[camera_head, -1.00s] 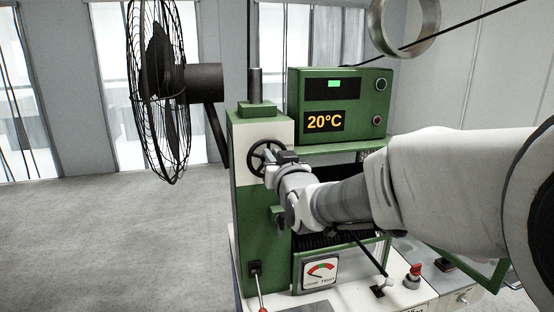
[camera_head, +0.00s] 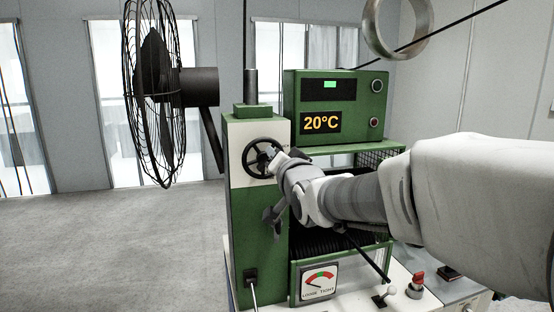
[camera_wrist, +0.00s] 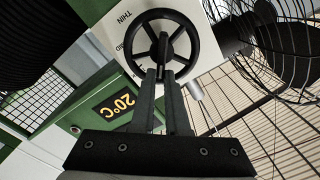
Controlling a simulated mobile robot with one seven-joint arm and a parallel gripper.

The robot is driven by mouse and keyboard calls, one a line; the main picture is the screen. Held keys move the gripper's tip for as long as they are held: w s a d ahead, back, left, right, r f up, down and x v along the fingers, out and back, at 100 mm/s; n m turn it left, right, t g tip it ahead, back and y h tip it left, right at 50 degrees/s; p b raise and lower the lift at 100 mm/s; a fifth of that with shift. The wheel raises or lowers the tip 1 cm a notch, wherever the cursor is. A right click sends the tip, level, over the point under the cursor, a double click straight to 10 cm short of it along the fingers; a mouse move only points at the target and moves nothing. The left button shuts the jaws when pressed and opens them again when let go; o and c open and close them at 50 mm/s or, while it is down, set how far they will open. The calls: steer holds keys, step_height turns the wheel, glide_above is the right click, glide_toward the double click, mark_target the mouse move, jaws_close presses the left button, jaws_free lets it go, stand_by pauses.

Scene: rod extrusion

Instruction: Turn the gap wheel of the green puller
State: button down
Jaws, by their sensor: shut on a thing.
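The green puller (camera_head: 254,220) stands in the middle of the head view, with a white panel near its top. The black gap wheel (camera_head: 262,158) sits on that panel. In the wrist view the gap wheel (camera_wrist: 162,44) shows spokes and a hub, with the words "THIN" and part of another label beside it. My gripper (camera_head: 284,160) reaches in from the right at the wheel. In the wrist view my gripper's fingers (camera_wrist: 164,72) are close together at the wheel's near rim, shut on it. The fingertips partly cover the rim there.
A black caged fan (camera_head: 155,90) stands left of the puller. A green box (camera_head: 338,104) reading 20°C is behind it. A LOOSE/TIGHT gauge (camera_head: 318,283) and levers (camera_head: 390,291) sit low in front. A metal ring (camera_head: 400,50) hangs at upper right. Open floor lies left.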

stand_by(0.4)
steer(key=c, duration=0.9)
jaws_free()
steer(key=shift+s, duration=0.1)
steer(key=v, duration=1.7)
steer(key=shift+s+d+r, duration=0.1)
steer(key=shift+s, duration=0.05)
